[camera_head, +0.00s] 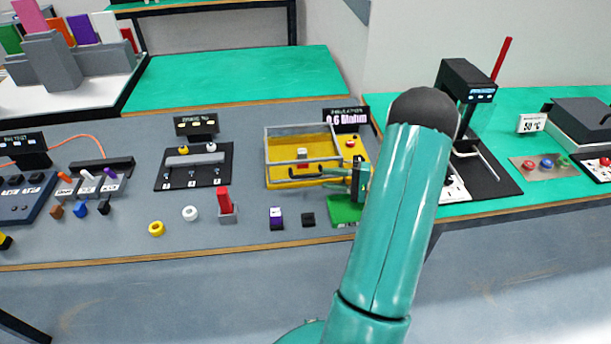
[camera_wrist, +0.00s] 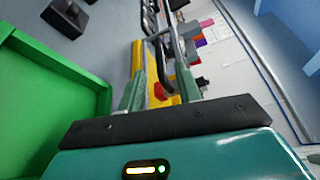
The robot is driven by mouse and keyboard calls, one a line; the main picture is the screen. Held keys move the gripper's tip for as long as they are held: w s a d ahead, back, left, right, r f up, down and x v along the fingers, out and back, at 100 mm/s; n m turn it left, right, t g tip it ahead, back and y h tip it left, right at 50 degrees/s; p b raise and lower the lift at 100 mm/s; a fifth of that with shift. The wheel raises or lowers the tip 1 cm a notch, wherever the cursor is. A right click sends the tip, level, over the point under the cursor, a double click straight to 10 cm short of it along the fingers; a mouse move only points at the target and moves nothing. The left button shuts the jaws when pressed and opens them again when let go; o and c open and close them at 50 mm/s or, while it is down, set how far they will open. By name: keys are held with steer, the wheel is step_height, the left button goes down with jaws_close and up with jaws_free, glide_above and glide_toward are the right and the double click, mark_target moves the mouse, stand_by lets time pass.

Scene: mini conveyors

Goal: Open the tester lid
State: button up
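The tester (camera_head: 277,172) is a yellow box with a see-through, grey-framed lid (camera_head: 296,128) at the middle of the bench in the head view. Its yellow body also shows in the wrist view (camera_wrist: 137,57). My gripper (camera_head: 322,173) is at the tester's front right, its fingers pointing left along the front edge. I cannot tell whether a finger touches the handle. My arm hides part of the tester's right side.
A green tray (camera_head: 343,211) lies just below my gripper and fills the left of the wrist view. A small black block (camera_head: 308,219) and a purple-and-white block (camera_head: 277,218) stand in front of the tester. A black test stand (camera_head: 467,80) is to the right.

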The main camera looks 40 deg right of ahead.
mark_target(312, 176)
steer(key=x, duration=0.7)
steer(key=shift+w+a, duration=0.25)
steer(key=shift+w, duration=0.1)
jaws_close()
